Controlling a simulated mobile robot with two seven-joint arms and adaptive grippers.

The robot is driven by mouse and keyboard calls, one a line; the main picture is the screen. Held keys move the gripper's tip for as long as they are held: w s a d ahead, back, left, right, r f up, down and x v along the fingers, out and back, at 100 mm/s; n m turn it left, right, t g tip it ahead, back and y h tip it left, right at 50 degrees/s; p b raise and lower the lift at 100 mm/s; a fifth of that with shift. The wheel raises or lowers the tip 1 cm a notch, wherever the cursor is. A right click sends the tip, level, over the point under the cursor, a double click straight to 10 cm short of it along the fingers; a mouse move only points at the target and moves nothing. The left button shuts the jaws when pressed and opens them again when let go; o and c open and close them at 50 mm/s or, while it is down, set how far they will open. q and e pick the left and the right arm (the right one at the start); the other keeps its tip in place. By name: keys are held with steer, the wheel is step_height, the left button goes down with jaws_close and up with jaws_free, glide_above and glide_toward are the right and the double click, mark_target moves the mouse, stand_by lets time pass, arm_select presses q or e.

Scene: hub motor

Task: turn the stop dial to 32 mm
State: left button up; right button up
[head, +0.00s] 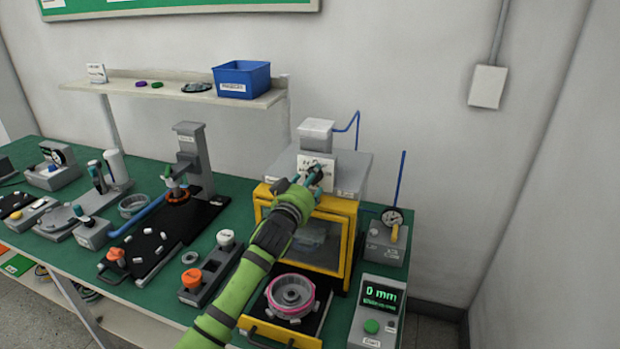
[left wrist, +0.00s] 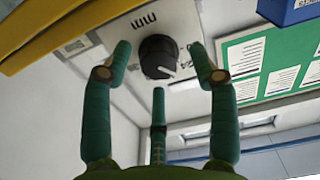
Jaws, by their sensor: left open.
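The stop dial (left wrist: 157,57) is a black round knob with a white pointer mark on a pale panel (left wrist: 184,22) with printed markings. It shows in the left wrist view between my fingers. In the head view my gripper hides most of it. My left gripper (head: 312,177) is at the front of the panel above the yellow-framed press (head: 351,213). Its teal fingers are open around the dial, two at the sides and one below. I cannot tell whether they touch it. The display (head: 381,293) reads 0 mm. My right gripper is not in view.
A pink-ringed hub (head: 291,295) sits on the tray in front of the press. A gauge stand (head: 388,240) stands to the right. Fixtures and a black board (head: 160,240) fill the green bench at left. A blue bin (head: 241,78) sits on the shelf above.

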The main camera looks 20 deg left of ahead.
arm_select(q)
steer(key=shift+w+d, duration=0.1)
steer(key=shift+w, duration=0.1)
steer(key=c, duration=1.1)
steer(key=shift+r, duration=0.2)
steer(key=shift+c, duration=0.2)
